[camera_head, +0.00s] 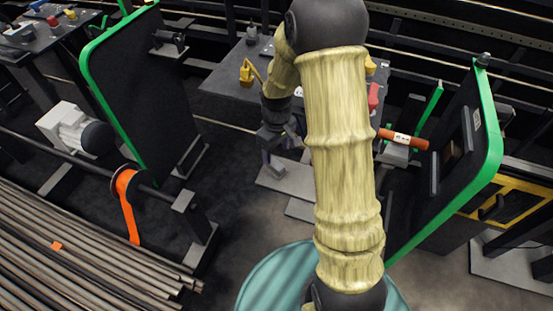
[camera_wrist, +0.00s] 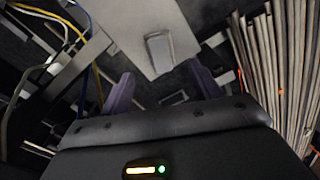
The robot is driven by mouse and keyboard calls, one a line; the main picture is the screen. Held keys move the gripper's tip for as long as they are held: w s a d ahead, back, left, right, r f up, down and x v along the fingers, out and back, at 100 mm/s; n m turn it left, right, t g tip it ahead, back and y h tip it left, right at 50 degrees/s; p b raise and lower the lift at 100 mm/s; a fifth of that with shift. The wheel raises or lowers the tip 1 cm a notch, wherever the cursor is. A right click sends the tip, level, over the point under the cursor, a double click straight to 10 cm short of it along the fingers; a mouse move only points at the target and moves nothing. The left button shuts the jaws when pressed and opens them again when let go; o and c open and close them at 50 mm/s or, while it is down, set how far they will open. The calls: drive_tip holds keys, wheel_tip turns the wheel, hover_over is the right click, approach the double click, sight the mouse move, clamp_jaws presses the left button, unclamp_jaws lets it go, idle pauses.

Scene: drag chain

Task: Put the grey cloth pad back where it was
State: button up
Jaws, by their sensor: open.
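My gripper (camera_head: 279,154) is in the middle of the head view, pointing down in front of the dark table. In the wrist view its two purple fingers (camera_wrist: 161,74) are spread apart with nothing between them. A small grey rounded piece (camera_wrist: 160,50) lies on a light grey plate (camera_wrist: 143,22) just beyond the fingertips; it may be the cloth pad, but I cannot tell for sure. The plate also shows low behind the gripper in the head view (camera_head: 290,181). My arm covers the middle of the head view and may hide more.
Green-edged dark panels stand at left (camera_head: 135,85) and right (camera_head: 465,160). An orange-banded roller (camera_head: 125,190) and a stack of long rods (camera_head: 70,255) are at lower left. The dark table (camera_head: 225,80) carries a yellow item (camera_head: 247,73). Cables (camera_wrist: 70,45) hang left in the wrist view.

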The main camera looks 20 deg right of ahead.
sight(277, 165)
wheel_tip(277, 165, up, 4)
drive_tip(key=shift+r, duration=0.25)
idle(0.5)
drive_tip(key=s+r+m+t, duration=0.1)
drive_tip(key=s+r+m, duration=0.2)
drive_tip(key=s, duration=0.4)
drive_tip(key=s+r+m+t, duration=0.1)
drive_tip(key=s+r+m, duration=0.1)
drive_tip(key=s, duration=0.5)
drive_tip(key=shift+s+r+m+t, duration=0.15)
drive_tip(key=shift+r+m+t, duration=0.2)
drive_tip(key=shift+m, duration=0.35)
drive_tip(key=w+p+v, duration=0.1)
drive_tip(key=p+v, duration=0.5)
drive_tip(key=shift+w, duration=0.2)
